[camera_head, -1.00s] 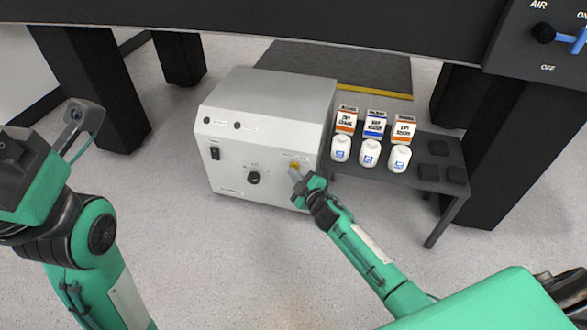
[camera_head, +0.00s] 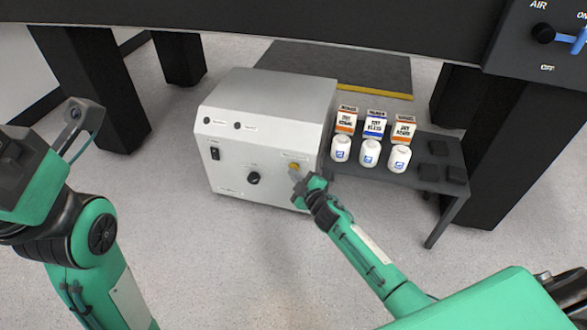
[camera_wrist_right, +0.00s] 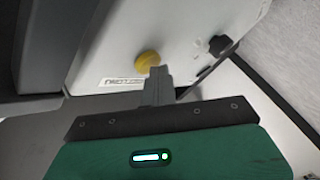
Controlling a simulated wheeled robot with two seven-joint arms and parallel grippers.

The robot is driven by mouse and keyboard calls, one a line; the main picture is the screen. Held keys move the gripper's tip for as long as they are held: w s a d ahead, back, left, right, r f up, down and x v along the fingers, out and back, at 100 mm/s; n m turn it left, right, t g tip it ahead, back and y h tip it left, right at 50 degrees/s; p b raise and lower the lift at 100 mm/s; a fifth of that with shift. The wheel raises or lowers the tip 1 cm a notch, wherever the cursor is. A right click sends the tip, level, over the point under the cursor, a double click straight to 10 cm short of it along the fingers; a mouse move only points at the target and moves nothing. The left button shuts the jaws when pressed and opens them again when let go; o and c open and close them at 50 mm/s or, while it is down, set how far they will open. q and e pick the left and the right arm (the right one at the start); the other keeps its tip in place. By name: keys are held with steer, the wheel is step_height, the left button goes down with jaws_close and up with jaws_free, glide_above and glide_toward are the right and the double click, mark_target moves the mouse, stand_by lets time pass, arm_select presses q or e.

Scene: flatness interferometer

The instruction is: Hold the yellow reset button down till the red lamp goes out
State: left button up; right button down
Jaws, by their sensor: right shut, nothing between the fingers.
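The yellow button (camera_head: 293,166) is at the lower right of the front of a light grey box (camera_head: 277,95). It also shows large in the right wrist view (camera_wrist_right: 146,61). My right gripper (camera_head: 295,175) is shut and empty. Its fingertips (camera_wrist_right: 158,72) are right beside the button; I cannot tell whether they touch it. Two small round lamps, a left one (camera_head: 207,120) and a right one (camera_head: 237,126), sit at the box's upper left. Both look dark, with no red glow. My left arm is at the left edge, but its fingers do not show.
The box front also has a black rocker switch (camera_head: 215,154) and a black knob (camera_head: 253,178). To its right, a low dark stand (camera_head: 428,186) holds several white bottles and labelled boxes. Dark table legs flank the area. The floor in front is clear.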

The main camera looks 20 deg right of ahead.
steer(key=shift+s+a, duration=0.45)
steer(key=shift+s, duration=0.2)
steer(key=shift+s, duration=0.1)
steer(key=s+a, duration=0.1)
steer(key=s, duration=0.1)
steer(key=s+a+p, duration=0.1)
steer(key=s, duration=0.1)
steer(key=shift+a+p, duration=0.3)
steer(key=shift+a, duration=0.1)
steer(key=shift+r, duration=0.1)
